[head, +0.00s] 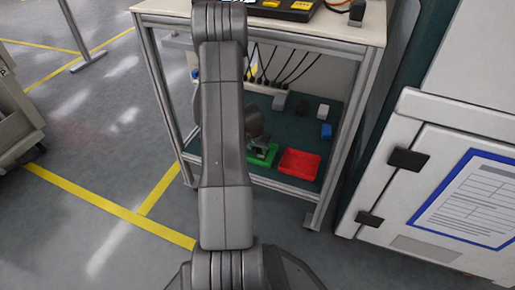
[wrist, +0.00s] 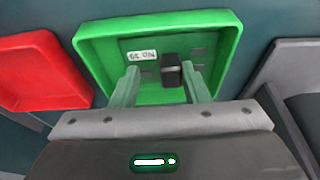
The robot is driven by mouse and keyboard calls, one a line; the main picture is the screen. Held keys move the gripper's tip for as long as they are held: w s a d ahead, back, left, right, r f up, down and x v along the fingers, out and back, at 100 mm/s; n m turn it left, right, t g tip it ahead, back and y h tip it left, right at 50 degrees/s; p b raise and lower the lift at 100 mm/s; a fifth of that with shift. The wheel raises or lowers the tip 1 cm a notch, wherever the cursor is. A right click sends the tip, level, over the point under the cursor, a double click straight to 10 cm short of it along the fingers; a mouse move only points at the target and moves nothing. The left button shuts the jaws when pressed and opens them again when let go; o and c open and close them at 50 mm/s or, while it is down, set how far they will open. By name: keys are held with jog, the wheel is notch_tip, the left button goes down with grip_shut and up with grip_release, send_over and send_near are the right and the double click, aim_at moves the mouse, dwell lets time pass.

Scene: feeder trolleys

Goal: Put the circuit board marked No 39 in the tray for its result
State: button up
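The circuit board marked No 39 (wrist: 142,57) shows in the wrist view inside the green tray (wrist: 235,30), its label upside down. A dark block (wrist: 171,70) stands up from the board. The board's green blends with the tray, so its edges are hard to make out. My gripper (wrist: 160,78) is open, with its fingers apart on either side of the block and the tips low over the board. In the head view my gripper (head: 261,147) is over the green tray (head: 266,162), on the lower shelf. The red tray (wrist: 45,75) lies beside it, empty where visible; it also shows in the head view (head: 299,163).
The lower shelf (head: 285,128) also holds a blue block (head: 326,131), a white block (head: 322,111) and a dark block. Trolley posts (head: 340,125) and the top (head: 310,28) enclose it, with cables hanging behind. A white cabinet (head: 430,180) stands close on the right.

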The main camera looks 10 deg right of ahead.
jog(key=p+v, duration=0.5)
jog(key=v, duration=0.7)
jog(key=shift+r, duration=0.15)
dwell(1.1)
